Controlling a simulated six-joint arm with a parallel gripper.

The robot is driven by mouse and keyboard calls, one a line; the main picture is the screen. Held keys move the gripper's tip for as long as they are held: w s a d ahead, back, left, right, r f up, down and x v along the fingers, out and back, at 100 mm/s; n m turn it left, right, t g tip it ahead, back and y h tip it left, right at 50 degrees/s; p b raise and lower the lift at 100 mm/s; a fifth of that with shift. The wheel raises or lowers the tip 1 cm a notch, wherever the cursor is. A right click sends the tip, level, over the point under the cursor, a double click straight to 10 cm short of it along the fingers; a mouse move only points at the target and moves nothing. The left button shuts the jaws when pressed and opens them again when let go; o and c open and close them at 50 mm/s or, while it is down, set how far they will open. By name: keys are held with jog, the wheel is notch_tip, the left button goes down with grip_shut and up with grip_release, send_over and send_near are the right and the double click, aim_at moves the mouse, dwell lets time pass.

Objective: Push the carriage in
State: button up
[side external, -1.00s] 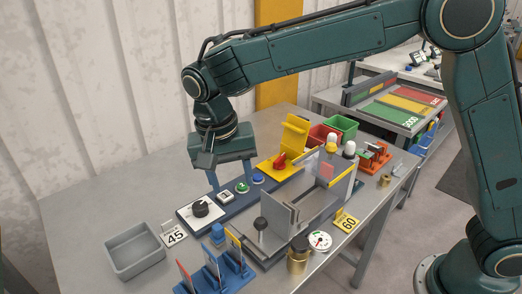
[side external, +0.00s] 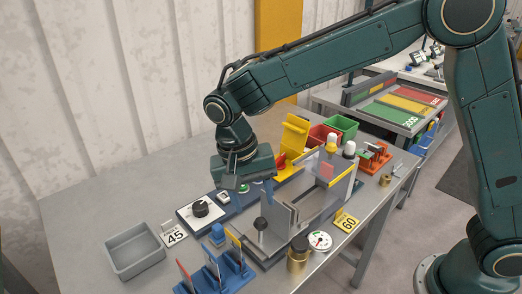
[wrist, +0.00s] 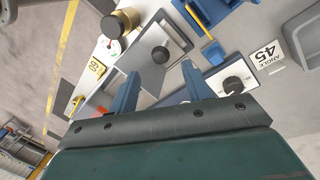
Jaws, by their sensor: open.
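The carriage (side external: 279,217) is a grey block with an upright plate, standing on the grey bender bed. Its black ball knob (side external: 260,224) is on its near left side. I cannot tell whether a finger touches the carriage; the gripper appears apart from the knob.
A control panel with a black dial (side external: 200,208) lies left of the gripper. A yellow clamp (side external: 292,140) and lamp posts (side external: 331,142) stand behind. A brass cylinder (side external: 298,257), dial gauge (side external: 320,240) and blue rack (side external: 214,276) are in front. A grey bin (side external: 134,251) sits left.

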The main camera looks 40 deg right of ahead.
aim_at(259, 219)
jog(key=f, duration=0.2)
jog(key=d+f, duration=0.1)
jog(key=f, duration=0.2)
jog(key=s+f, duration=0.1)
jog(key=f, duration=0.2)
jog(key=shift+d+f, duration=0.1)
jog(key=shift+d, duration=0.1)
jog(key=shift+w, duration=0.1)
grip_shut()
